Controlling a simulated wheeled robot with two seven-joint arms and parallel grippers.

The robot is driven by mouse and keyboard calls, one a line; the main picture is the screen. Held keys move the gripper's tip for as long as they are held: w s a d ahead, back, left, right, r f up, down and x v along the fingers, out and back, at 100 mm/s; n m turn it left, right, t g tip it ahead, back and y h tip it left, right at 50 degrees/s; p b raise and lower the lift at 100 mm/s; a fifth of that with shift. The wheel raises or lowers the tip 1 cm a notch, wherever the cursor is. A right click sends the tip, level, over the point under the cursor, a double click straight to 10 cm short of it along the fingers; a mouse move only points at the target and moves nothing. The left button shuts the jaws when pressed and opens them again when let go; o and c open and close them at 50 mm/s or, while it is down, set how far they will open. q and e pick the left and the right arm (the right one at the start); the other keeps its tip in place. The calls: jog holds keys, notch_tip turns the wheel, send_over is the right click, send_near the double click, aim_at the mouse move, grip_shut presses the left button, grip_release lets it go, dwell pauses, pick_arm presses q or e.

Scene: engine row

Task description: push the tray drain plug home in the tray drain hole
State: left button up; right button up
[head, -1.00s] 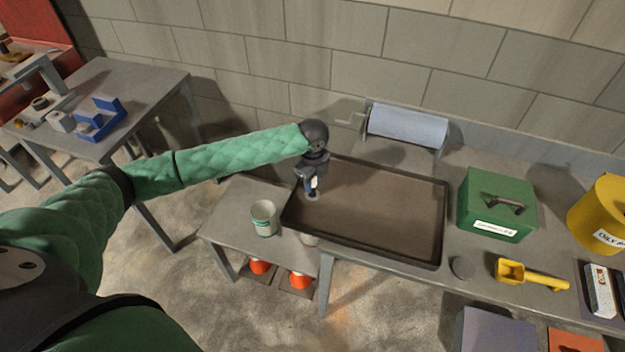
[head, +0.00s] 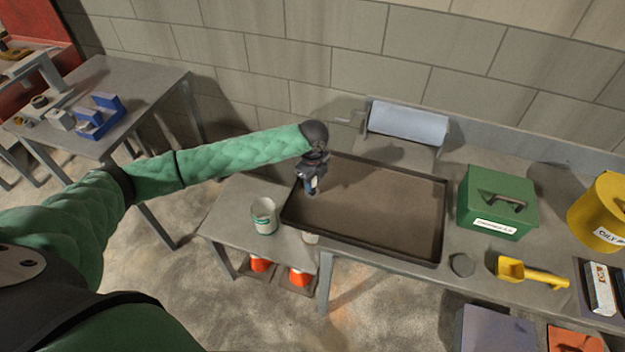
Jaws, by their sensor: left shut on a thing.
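The tray (head: 380,215) is a wide, shallow, dark-rimmed pan with a brown floor, lying on the bench. My left gripper (head: 310,192) points down over the left end of the tray, close to its floor. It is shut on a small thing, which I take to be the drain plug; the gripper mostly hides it. The drain hole is not visible; the gripper covers that part of the tray. I cannot tell whether the plug is in the hole. My right gripper is not in view.
A paper roll (head: 407,124) lies behind the tray.

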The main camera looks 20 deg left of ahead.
pick_arm(q)
jog(key=shift+f+b, duration=0.35)
jog(key=shift+f, duration=1.2)
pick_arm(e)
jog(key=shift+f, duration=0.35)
pick_arm(q)
jog(key=o, duration=1.1)
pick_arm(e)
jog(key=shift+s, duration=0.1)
pick_arm(q)
jog(key=shift+r, duration=0.1)
notch_tip(320, 180, up, 6)
jog(key=b, duration=0.3)
jog(key=shift+r, duration=0.85)
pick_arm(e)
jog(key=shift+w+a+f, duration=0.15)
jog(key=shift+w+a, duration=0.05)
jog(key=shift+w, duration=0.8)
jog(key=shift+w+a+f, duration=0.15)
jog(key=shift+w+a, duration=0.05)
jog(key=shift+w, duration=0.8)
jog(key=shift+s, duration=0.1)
